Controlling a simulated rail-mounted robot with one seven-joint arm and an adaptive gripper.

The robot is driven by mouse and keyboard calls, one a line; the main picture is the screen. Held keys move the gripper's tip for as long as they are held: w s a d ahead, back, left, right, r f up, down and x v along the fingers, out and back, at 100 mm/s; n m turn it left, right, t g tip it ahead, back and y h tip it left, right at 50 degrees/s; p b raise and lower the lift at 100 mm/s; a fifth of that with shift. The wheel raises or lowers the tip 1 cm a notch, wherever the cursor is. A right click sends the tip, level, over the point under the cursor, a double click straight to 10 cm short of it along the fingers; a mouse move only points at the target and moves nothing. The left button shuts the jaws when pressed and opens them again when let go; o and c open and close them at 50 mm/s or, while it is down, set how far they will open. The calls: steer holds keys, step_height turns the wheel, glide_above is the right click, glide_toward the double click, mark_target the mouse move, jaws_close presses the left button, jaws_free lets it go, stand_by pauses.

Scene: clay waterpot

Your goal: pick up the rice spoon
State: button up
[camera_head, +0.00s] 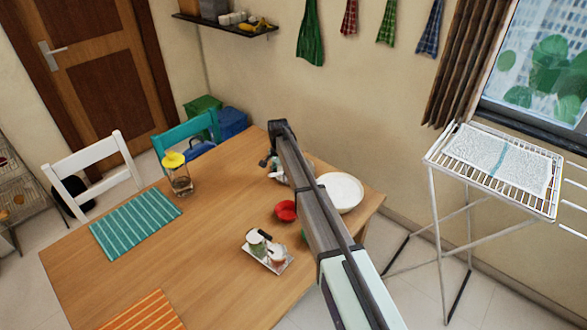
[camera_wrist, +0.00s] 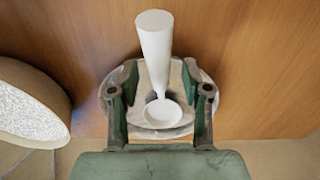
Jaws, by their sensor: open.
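The white rice spoon (camera_wrist: 155,45) shows in the wrist view with its round bowl end (camera_wrist: 162,113) over a shiny round dish (camera_wrist: 107,88). Its wide handle extends to the top of the picture and looks larger there. My gripper (camera_wrist: 160,78) is open, with one green-grey finger on each side of the spoon. I cannot tell whether either finger touches it. In the head view my gripper (camera_head: 268,162) is over the far part of the wooden table, beside the dish. The spoon is not clearly visible there, partly hidden by my arm.
A large white dish (camera_head: 343,191) stands right of my arm, and a red bowl (camera_head: 286,210) stands to its left. A yellow-lidded jar (camera_head: 179,178) and striped mats are farther left. The middle of the table (camera_head: 210,235) is clear.

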jaws_close()
steer(key=shift+r, duration=0.2)
step_height(320, 180, up, 20)
steer(key=b, duration=0.5)
steer(key=shift+f, duration=0.15)
